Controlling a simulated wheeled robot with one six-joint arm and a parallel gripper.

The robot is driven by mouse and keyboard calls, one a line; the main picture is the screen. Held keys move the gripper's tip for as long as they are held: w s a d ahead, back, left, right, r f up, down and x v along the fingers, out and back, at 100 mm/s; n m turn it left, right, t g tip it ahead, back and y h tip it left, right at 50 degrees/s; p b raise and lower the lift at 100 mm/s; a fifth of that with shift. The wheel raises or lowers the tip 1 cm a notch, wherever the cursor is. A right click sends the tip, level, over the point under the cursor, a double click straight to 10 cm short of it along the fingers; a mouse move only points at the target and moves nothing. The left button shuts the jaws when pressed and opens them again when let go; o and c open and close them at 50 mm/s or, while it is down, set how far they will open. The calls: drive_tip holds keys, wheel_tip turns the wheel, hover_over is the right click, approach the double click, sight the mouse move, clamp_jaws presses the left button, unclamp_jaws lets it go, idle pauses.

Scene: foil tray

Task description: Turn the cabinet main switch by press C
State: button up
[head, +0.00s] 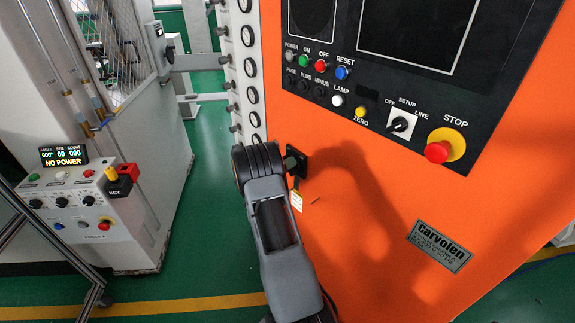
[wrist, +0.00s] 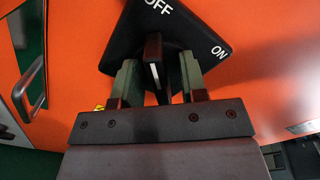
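The main switch shows in the wrist view as a black plate (wrist: 120,48) lettered OFF at the top and ON at the right. Its dark handle (wrist: 153,48), with a white mark, stands near upright in the picture, toward OFF. My gripper (wrist: 160,66) is open, with one finger on each side of the handle and a visible gap on both sides. Finger contact with the handle does not show. In the head view the black switch plate (head: 295,160) sits on the orange cabinet front (head: 350,200), partly hidden by my arm; the gripper fingers are hidden there.
A control panel (head: 470,95) with buttons, a selector knob (head: 400,124) and a red stop button (head: 437,151) is above right. A small tag (head: 297,201) hangs below the switch. A grey machine (head: 90,215) reading NO POWER stands left across green floor.

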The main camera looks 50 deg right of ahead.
drive_tip(key=shift+a, duration=0.1)
drive_tip(key=w+a+b, duration=0.1)
drive_tip(key=a+b, duration=0.2)
drive_tip(key=a, duration=1)
drive_tip(key=shift+w+a, duration=0.3)
drive_tip(key=shift+w, duration=0.05)
drive_tip(key=s+a+f+m+g+y, duration=0.1)
drive_tip(key=s+a+f+m+y, duration=0.1)
drive_tip(key=s+a+m+y, duration=0.4)
drive_tip(key=s+a+f+m+g+y, duration=0.1)
drive_tip(key=s+a+f+m+y, duration=0.2)
drive_tip(key=m, duration=0.6)
drive_tip(key=s+a+r+m+t+y, duration=0.4)
drive_tip(key=s+a+r+m, duration=0.1)
drive_tip(key=a+r, duration=0.2)
drive_tip(key=s+a+r+m+t+y, duration=0.4)
drive_tip(key=a+r, duration=0.4)
drive_tip(key=a, duration=0.2)
drive_tip(key=shift+s+m+t+y, duration=0.3)
drive_tip(key=shift+s+m+y, duration=0.15)
drive_tip(key=shift+m, duration=0.45)
